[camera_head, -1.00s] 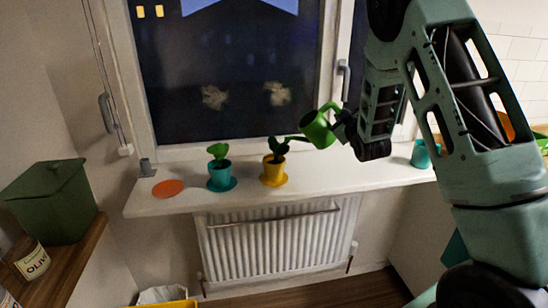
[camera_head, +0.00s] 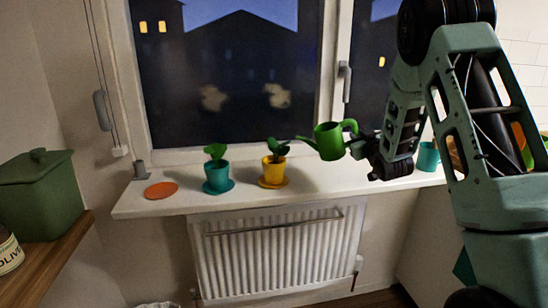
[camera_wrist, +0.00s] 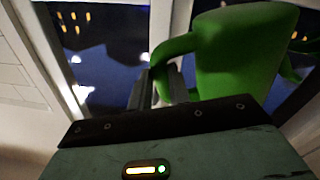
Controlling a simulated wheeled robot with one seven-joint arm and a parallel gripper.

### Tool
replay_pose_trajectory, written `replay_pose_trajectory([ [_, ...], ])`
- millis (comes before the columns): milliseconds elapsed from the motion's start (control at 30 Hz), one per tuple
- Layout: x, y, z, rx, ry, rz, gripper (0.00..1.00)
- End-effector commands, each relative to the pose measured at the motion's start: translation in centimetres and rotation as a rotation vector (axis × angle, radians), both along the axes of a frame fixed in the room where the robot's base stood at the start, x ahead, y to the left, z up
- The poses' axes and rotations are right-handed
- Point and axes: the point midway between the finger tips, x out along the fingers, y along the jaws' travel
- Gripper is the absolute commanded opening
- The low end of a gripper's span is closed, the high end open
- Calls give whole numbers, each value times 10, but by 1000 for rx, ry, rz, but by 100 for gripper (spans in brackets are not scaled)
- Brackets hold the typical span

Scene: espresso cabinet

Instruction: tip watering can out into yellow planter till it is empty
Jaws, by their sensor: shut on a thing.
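The green watering can (camera_head: 329,141) is held in the air above the windowsill, nearly upright, its spout pointing left toward the yellow planter. My gripper (camera_head: 358,147) is shut on its handle, to the right of the can; the wrist view shows the handle (camera_wrist: 172,48) between the fingers (camera_wrist: 162,86) and the can body (camera_wrist: 240,55) beyond. The yellow planter (camera_head: 273,172) stands on a yellow saucer on the sill with a green plant in it. The spout tip is just right of the plant. No water is visible, and the can's inside is hidden.
A teal planter (camera_head: 216,176) with a plant stands left of the yellow one, and an orange disc (camera_head: 161,190) lies farther left. Another teal pot (camera_head: 428,157) stands at right behind my arm. The window is behind the white sill (camera_head: 330,184).

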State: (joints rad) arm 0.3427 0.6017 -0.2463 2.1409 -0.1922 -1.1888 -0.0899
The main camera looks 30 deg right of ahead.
Motion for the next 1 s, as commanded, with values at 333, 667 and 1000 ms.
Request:
replay_pose_trajectory([
  [333, -6, -16, -43, 183, -74, -2, 0],
  [667, -8, -21, -59, 280, -112, 0, 0],
  [1000, -8, -21, -59, 289, -115, 1, 0],
])
